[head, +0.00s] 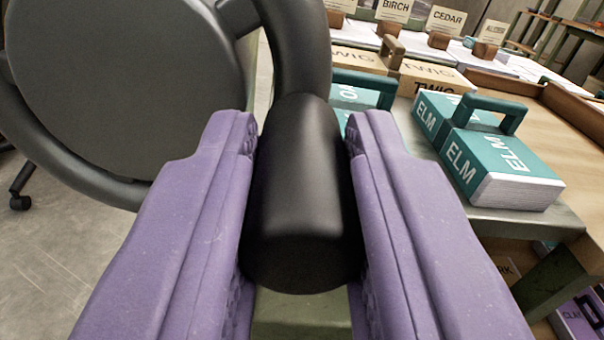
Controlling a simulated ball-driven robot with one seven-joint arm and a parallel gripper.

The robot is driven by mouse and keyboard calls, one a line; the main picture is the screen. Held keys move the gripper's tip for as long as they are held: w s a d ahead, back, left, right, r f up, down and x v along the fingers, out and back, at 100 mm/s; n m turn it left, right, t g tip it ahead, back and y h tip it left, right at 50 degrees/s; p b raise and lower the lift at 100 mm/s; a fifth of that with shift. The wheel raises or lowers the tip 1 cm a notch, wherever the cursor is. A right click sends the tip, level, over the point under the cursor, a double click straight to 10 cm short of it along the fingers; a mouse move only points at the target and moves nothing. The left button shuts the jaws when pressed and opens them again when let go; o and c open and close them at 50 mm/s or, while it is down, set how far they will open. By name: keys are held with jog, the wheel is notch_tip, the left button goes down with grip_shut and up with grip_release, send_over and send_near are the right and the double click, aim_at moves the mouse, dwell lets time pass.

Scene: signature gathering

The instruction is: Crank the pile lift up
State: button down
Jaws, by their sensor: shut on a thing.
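My gripper (302,150) has two purple fingers, one on each side of a black cylindrical crank handle (303,215). It is shut on the handle. The handle joins the rim of a dark grey handwheel (120,90), whose round disc fills the upper left. The wheel's rim (312,45) curves down to the handle from the top. A teal and white ELM book block (490,150) with a teal grip on top lies on a table to the right. The lift's platform cannot be told apart from the table here.
Behind stand tan TWIG blocks (430,78) and name cards such as BIRCH (396,10) and CEDAR (446,20). The metal table edge (530,222) is close on the right. A purple block (580,320) sits low at right. Bare concrete floor (60,260) shows at left.

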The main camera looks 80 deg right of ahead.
jog(key=shift+f, duration=0.1)
dwell(0.3)
jog(key=c, duration=0.9)
grip_release()
jog(key=p+v, duration=0.2)
jog(key=v, duration=0.5)
jog(key=shift+s+a, duration=0.1)
jog(key=shift+a, duration=0.3)
